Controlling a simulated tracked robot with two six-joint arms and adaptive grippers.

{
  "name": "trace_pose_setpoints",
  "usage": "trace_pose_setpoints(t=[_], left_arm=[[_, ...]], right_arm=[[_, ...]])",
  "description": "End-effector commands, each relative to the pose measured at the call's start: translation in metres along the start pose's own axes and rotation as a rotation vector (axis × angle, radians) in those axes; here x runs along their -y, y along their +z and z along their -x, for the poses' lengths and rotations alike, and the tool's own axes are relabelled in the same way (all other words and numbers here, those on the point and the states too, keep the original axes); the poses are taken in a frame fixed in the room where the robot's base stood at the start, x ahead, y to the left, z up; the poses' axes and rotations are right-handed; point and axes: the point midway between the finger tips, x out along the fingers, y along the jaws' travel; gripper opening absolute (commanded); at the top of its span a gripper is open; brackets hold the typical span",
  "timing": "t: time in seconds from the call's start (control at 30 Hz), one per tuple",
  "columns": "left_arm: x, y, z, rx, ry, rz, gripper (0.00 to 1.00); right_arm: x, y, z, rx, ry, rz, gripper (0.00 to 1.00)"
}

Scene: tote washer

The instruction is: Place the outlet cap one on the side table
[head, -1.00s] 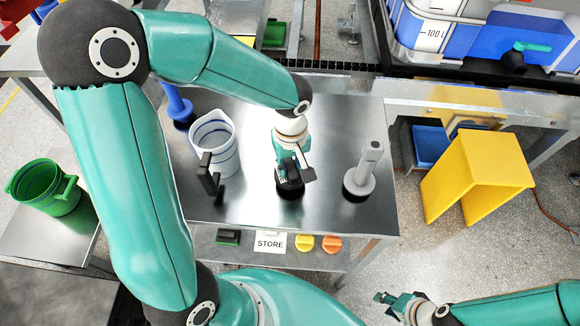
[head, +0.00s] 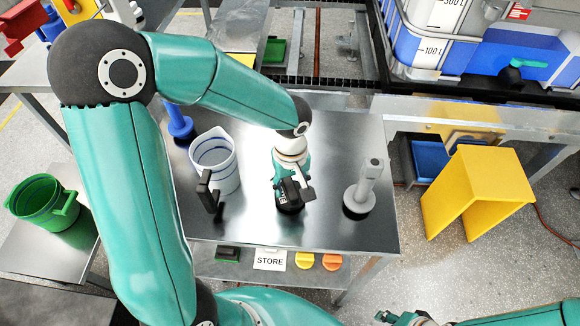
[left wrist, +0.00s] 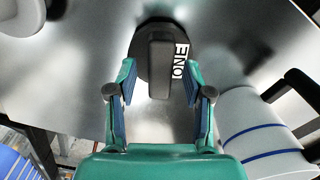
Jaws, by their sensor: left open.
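The outlet cap one (head: 290,203) is a black round cap with a raised bar handle and white "ONE" lettering. It rests on the steel side table (head: 335,228). In the left wrist view the cap (left wrist: 142,50) stands straight ahead. My left gripper (head: 293,186) is over the cap, pointing down. In the wrist view its open fingers (left wrist: 160,78) lie on either side of the handle, with a gap on both sides. I cannot tell how deep the fingers reach. My right gripper (head: 402,317) is at the bottom edge, partly cut off and away from the table.
A white jug (head: 215,165) with a dark handle stands left of the cap. A grey flanged post (head: 362,190) stands to the right. A blue flanged piece (head: 179,122) is behind the jug. A STORE sign (head: 270,259) and small caps sit on a lower shelf.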

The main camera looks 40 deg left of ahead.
Motion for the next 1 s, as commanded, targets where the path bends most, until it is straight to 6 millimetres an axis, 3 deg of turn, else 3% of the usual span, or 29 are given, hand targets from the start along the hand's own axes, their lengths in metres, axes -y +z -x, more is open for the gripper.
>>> trace_pose_setpoints(t=[0.5, 0.7, 1.0], left_arm=[[-0.001, 0.000, 0.094, -0.002, 0.005, -0.001, 0.51], [0.000, 0.001, 0.108, 0.001, 0.002, -0.001, 0.51], [-0.001, 0.001, 0.109, 0.001, 0.001, -0.002, 0.51]], right_arm=[[-0.001, 0.000, -0.001, 0.000, 0.000, 0.000, 0.40], [-0.001, 0.000, -0.002, 0.000, 0.000, 0.000, 0.40], [-0.001, 0.000, -0.002, 0.000, 0.000, 0.000, 0.40]])
